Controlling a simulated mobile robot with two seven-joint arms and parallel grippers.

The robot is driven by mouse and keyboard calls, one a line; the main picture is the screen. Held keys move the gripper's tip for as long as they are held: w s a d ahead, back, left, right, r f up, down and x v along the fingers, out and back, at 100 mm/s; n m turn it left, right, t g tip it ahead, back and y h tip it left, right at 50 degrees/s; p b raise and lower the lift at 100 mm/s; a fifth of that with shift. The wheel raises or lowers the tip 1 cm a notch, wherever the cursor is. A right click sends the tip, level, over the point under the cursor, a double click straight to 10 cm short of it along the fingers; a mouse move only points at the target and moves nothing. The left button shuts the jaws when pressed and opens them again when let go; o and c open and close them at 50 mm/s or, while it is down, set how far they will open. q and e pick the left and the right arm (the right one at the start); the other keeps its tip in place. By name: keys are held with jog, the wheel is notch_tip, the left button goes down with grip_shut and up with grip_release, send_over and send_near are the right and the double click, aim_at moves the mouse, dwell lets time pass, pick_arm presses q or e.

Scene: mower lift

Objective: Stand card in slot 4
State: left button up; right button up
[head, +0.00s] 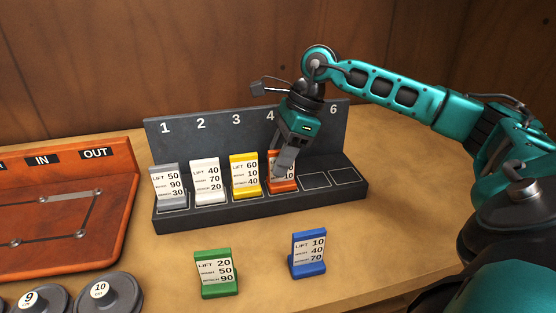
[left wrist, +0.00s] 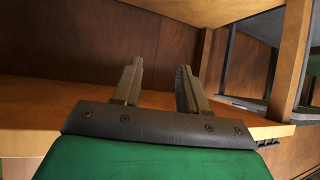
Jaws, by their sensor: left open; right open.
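The dark card rack (head: 250,212) has numbered slots along its back board. Grey (head: 169,187), white (head: 206,178) and yellow (head: 244,176) cards stand upright in slots 1, 2 and 3. An orange card (head: 281,184) stands in slot 4, partly hidden behind my right gripper. My right gripper (head: 284,165) is open, pointing down at the orange card's upper part; I cannot tell whether it touches. A green card (head: 215,274) and a blue card (head: 308,253) stand on the table before the rack. My left gripper (left wrist: 160,88) is open and empty in the left wrist view.
Slots 5 and 6 (head: 330,178) are empty. A reddish wooden board (head: 95,215) marked IN and OUT stands at the left. Round dark weights (head: 108,292) lie at the front left. Table space is clear right of the blue card.

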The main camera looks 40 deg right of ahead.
jog(key=p+v, duration=0.1)
jog(key=v, duration=1)
jog(key=shift+f, duration=0.1)
